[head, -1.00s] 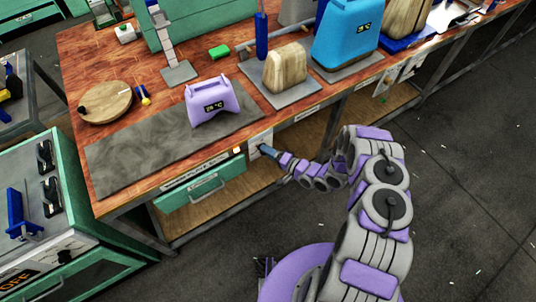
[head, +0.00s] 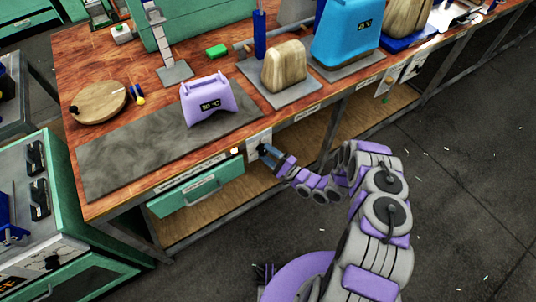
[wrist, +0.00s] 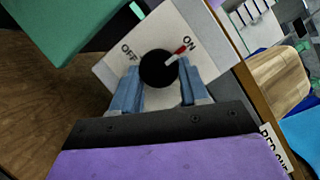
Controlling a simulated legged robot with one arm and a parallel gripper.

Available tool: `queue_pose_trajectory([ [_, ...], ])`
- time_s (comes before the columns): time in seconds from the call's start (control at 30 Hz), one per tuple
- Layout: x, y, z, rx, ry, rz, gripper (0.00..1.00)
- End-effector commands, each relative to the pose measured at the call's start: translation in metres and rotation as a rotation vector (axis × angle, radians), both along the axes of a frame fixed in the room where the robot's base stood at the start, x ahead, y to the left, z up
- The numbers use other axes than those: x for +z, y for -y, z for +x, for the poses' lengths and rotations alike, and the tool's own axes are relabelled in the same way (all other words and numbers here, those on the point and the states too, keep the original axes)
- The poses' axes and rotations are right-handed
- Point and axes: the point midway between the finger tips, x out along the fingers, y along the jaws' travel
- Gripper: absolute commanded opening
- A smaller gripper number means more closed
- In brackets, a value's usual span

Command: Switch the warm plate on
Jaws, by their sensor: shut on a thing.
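The warm plate (head: 110,168) is a long grey slab on the wooden bench. Its white switch panel (head: 258,141) is on the bench's front edge. In the wrist view, the panel (wrist: 110,72) carries OFF and ON labels and a round black knob (wrist: 158,70). The knob's red-and-white pointer (wrist: 177,54) points at ON. My gripper (wrist: 158,82) has its blue fingers on either side of the knob, shut on it. In the head view, my gripper (head: 268,152) is at the panel and hides part of the knob.
A green drawer (head: 197,193) is left of the panel under the bench top. A wooden block (head: 285,66) and a blue container (head: 346,35) stand further right.

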Motion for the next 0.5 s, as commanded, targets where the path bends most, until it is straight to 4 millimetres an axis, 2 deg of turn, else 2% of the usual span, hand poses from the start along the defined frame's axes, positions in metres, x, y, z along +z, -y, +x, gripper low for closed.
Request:
queue_pose_trajectory([
  [0.5,-0.0025,-0.0017,-0.0028,0.004,-0.03,0.033,0.14],
])
